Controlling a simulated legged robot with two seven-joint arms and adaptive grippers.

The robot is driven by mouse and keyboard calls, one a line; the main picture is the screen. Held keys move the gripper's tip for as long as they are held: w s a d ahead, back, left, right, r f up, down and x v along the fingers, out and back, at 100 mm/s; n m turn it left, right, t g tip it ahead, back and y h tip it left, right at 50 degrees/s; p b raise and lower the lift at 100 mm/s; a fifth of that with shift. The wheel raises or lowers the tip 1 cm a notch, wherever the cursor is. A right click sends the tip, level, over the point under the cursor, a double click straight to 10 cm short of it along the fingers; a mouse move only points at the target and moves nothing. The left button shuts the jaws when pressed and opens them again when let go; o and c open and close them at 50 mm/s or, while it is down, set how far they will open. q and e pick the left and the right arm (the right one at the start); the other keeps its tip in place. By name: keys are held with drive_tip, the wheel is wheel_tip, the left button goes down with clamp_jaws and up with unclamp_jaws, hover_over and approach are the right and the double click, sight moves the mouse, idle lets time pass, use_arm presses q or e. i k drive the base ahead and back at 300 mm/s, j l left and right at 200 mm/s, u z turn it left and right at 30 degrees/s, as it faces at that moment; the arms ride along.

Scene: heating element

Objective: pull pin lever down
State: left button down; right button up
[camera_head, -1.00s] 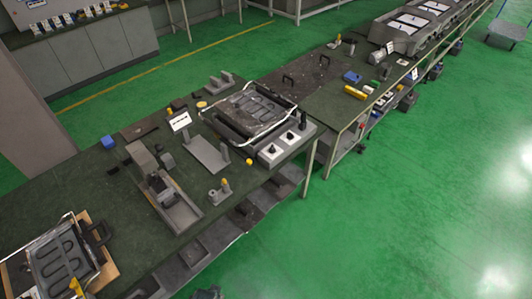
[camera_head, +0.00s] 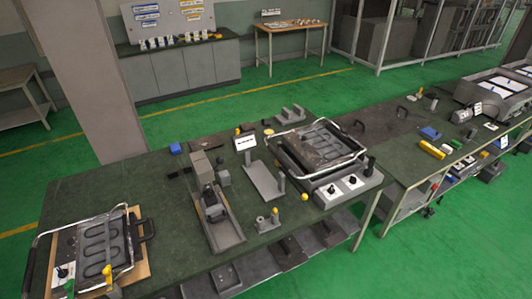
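I cannot tell for sure which part is the pin lever. Several yellow-tipped parts show. One yellow handle (camera_head: 107,271) stands upright at the front of the left heating element fixture (camera_head: 98,245). A yellow knob (camera_head: 304,197) sits at the front edge of the right heating element fixture (camera_head: 316,148). A small grey post with a yellow top (camera_head: 275,212) stands on the bench between them. A grey clamp device (camera_head: 215,205) is also between the fixtures. Neither of my grippers is in view.
The long dark green workbench (camera_head: 150,185) carries all these parts. A grey bracket (camera_head: 264,180) and a white sign (camera_head: 245,143) stand near its middle. Green floor (camera_head: 450,250) in front is free.

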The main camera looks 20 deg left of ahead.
sight(219, 161)
drive_tip(key=u, duration=1.2)
